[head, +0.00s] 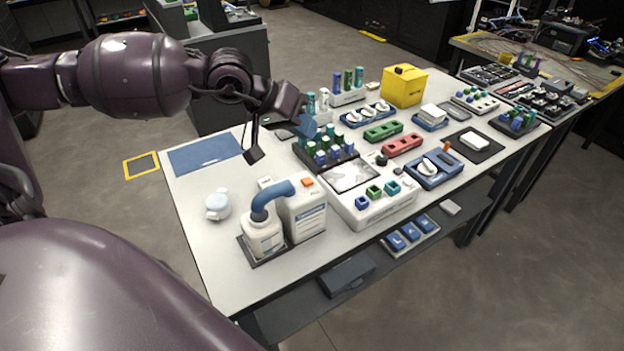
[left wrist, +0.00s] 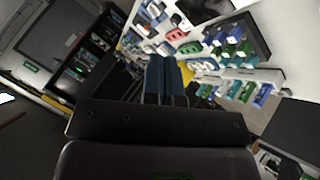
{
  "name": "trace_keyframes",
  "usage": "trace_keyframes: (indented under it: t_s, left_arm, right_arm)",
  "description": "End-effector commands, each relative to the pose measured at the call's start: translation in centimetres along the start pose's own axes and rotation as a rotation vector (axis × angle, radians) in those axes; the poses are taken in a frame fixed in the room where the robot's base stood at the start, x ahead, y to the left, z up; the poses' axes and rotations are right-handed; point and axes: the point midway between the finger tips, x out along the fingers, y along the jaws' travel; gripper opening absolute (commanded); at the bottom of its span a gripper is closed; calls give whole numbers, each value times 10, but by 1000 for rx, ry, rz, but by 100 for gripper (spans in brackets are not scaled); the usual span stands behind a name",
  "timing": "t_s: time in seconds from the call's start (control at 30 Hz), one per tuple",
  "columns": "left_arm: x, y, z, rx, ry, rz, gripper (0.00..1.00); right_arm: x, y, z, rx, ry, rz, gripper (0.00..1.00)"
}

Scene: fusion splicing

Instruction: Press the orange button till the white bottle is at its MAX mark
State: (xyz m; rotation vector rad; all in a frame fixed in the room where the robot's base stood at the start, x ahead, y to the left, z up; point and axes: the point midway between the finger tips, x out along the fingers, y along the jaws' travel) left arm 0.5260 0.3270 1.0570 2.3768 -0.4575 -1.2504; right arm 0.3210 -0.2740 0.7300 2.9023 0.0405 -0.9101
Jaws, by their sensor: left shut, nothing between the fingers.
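The orange button (head: 307,182) is on top of a white dispenser box (head: 308,215) near the front left of the table. A thick blue curved spout (head: 272,194) runs from the box to the white bottle (head: 262,240), which stands upright on a dark base. The bottle's MAX mark and fill level are too small to tell. My left gripper (head: 306,128) is shut and empty, above the table beyond the dispenser and near a rack of coloured vials. Its dark blue fingers are together in the left wrist view (left wrist: 166,78). My right gripper is not in view.
A small white round jar (head: 217,205) stands left of the bottle. A white splicer-like device (head: 375,206) is right of the dispenser. The vial rack (head: 328,152) stands behind it. A blue mat (head: 205,153) at the back left is bare.

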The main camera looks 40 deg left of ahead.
Motion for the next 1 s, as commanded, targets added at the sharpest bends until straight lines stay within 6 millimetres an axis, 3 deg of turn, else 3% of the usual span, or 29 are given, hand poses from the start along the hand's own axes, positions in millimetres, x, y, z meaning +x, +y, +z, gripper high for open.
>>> trace_keyframes:
  t_s: [0.37, 1.0]
  left_arm:
    - [6, -4, 4, -7, -3, 3, 0]
    - [56, -39, 41, -10, -5, 3, 0]
  right_arm:
    - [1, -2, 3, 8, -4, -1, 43]
    - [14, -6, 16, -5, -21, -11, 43]
